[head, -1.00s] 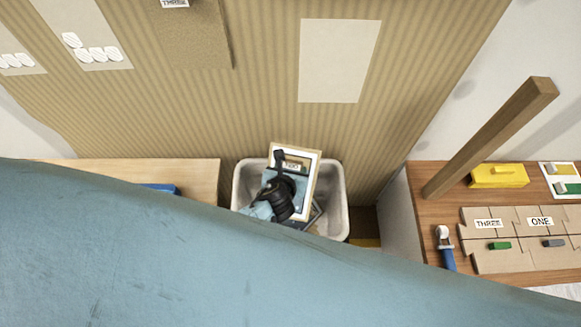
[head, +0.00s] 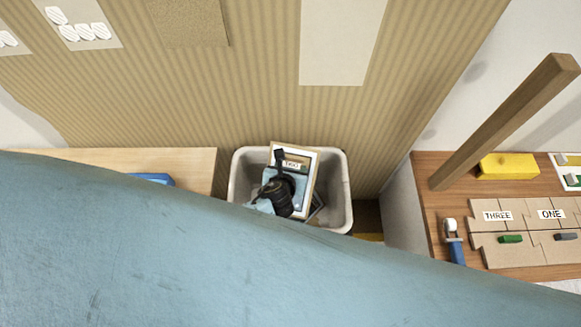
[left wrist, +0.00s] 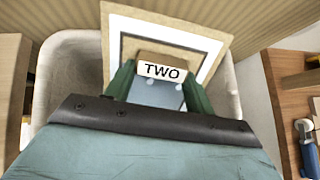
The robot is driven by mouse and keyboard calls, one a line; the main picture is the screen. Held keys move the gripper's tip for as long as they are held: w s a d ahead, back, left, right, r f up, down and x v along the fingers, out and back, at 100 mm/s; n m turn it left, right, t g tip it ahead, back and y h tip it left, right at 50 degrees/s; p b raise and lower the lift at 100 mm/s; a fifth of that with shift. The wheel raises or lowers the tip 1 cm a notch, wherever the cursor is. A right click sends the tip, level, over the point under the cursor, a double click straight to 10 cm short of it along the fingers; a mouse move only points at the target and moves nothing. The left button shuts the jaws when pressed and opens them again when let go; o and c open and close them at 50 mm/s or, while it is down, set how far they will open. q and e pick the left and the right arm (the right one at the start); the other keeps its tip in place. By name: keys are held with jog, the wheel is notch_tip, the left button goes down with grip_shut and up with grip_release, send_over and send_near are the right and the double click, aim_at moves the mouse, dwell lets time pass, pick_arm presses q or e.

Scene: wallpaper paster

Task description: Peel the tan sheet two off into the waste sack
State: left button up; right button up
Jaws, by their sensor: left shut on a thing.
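My left gripper (head: 284,180) is shut on the tab marked TWO of a framed-looking sheet (head: 309,178) with a tan edge, a white band and a tan middle. In the left wrist view the sheet (left wrist: 213,50) stands beyond my left gripper (left wrist: 160,88), whose two green fingers flank the TWO tab. The pale, open-topped waste sack (head: 343,195) surrounds the sheet in the picture; its rim also shows in the left wrist view (left wrist: 55,72). The sheet's top edge overlaps the sack's far rim. I cannot tell how deep it sits. My right gripper is out of view.
The striped wall (head: 200,105) rises behind the sack, with a pale sheet (head: 340,40) on it. A wooden bench (head: 430,180) at right holds a post (head: 510,120), a yellow block (head: 508,167) and labelled tan pieces (head: 497,237). My blue arm hides much of the foreground.

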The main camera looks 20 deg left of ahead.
pick_arm(q)
jog(key=o, duration=1.1)
jog(key=shift+c, duration=0.2)
jog(key=p+v, duration=0.5)
jog(key=v, duration=0.8)
jog(key=shift+r, duration=0.2)
jog(key=shift+s, duration=0.1)
